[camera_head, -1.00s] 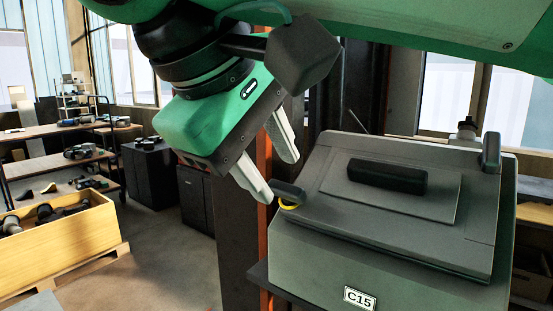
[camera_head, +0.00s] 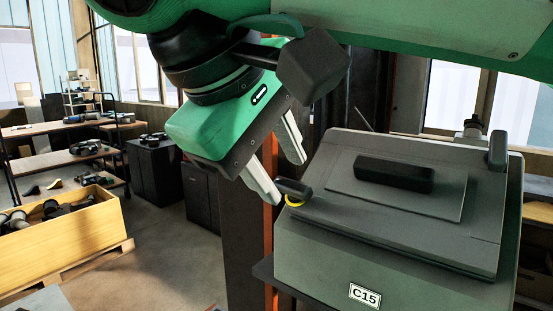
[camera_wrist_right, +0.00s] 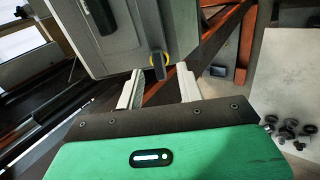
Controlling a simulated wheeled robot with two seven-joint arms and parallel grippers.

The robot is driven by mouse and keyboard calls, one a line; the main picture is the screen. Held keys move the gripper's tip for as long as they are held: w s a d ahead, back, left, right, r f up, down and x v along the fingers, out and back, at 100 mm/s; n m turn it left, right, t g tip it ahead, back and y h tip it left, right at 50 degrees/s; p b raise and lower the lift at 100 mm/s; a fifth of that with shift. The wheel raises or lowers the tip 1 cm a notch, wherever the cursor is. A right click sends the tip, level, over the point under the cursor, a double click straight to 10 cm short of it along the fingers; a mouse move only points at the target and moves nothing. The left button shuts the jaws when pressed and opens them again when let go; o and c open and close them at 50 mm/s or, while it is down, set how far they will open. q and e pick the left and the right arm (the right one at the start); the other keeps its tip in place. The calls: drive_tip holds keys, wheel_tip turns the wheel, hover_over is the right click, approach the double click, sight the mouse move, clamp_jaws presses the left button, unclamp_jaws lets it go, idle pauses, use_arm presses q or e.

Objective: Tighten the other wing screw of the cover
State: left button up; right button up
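The grey cover (camera_head: 350,215) with a black handle sits on a grey box labelled C15. One dark wing screw (camera_head: 293,187) with a yellow ring under it is at the cover's left corner. It also shows in the wrist view (camera_wrist_right: 157,62). Another dark wing screw (camera_head: 497,150) stands upright at the cover's far right corner; no yellow shows there. My right gripper (camera_head: 291,180) is open at the yellow-ringed screw. In the wrist view, the near end of its wing lies between my fingertips (camera_wrist_right: 160,72), with gaps on both sides. My left gripper is not in view.
A dark post with an orange edge (camera_head: 268,255) stands just left of the box. A wooden crate of parts (camera_head: 65,240) and dark cabinets (camera_head: 153,170) are farther left on the floor. My green arm crosses the top of the head view.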

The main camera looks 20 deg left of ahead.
sight(290, 185)
drive_tip(key=shift+b+x, duration=0.55)
drive_tip(key=shift+x, duration=1.1)
clamp_jaws()
drive_tip(key=shift+f+m+b, duration=0.25)
drive_tip(key=shift+m+b, duration=0.8)
drive_tip(key=shift+m, duration=0.15)
drive_tip(key=shift+r+m+b, duration=0.1)
drive_tip(key=shift+m+b, duration=0.35)
drive_tip(key=shift+m, duration=0.45)
drive_tip(key=shift+r, duration=0.1)
